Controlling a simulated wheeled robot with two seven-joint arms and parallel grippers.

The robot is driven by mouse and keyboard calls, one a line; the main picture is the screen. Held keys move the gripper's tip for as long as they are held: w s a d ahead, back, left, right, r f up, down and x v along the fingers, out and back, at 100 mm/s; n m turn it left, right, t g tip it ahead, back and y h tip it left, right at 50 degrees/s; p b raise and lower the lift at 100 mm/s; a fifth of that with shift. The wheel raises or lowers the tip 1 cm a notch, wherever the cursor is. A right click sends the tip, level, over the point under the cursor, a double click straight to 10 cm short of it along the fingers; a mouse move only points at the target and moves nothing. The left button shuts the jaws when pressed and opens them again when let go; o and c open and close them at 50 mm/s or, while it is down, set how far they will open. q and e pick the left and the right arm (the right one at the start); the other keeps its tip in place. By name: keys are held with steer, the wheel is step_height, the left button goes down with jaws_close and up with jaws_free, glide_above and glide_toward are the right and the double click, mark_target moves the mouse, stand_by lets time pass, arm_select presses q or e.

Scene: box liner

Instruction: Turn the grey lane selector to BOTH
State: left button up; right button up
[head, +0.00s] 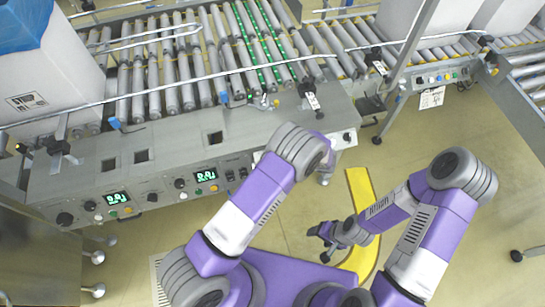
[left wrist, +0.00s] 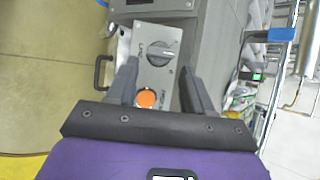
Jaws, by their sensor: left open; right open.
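The grey lane selector (left wrist: 160,47) is a round dark-grey knob on a light panel (left wrist: 147,74) in the left wrist view. An orange round button (left wrist: 146,98) sits below it on the same panel. The small lettering there is too blurred to read, and I cannot tell which position the knob points to. My left gripper (left wrist: 158,68) is open, its fingers apart on either side of the panel, with the knob just beyond the tips. Contact is not visible. In the head view my left arm hides that gripper. My right gripper (head: 323,240) is open and empty, low over the floor.
A roller conveyor (head: 190,65) runs behind a long grey console (head: 200,150) with green displays and several other knobs. A white box with a blue liner (head: 45,70) stands at left. A yellow floor strip (head: 362,205) lies near my right gripper. Open floor is at right.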

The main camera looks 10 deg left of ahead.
arm_select(q)
steer(key=v, duration=0.3)
stand_by(0.5)
steer(key=s+a+f+n+g+h+p, duration=0.15)
steer(key=s+f+n+g+h, duration=0.45)
steer(key=s, duration=1)
steer(key=s+r+n+t+h+p, duration=0.1)
steer(key=s+n+t+h, duration=0.2)
steer(key=s+n+h, duration=0.3)
steer(key=shift+s+t+h, duration=0.15)
steer(key=shift+t+h, duration=0.15)
steer(key=shift+h, duration=0.6)
steer(key=shift+a+r, duration=0.1)
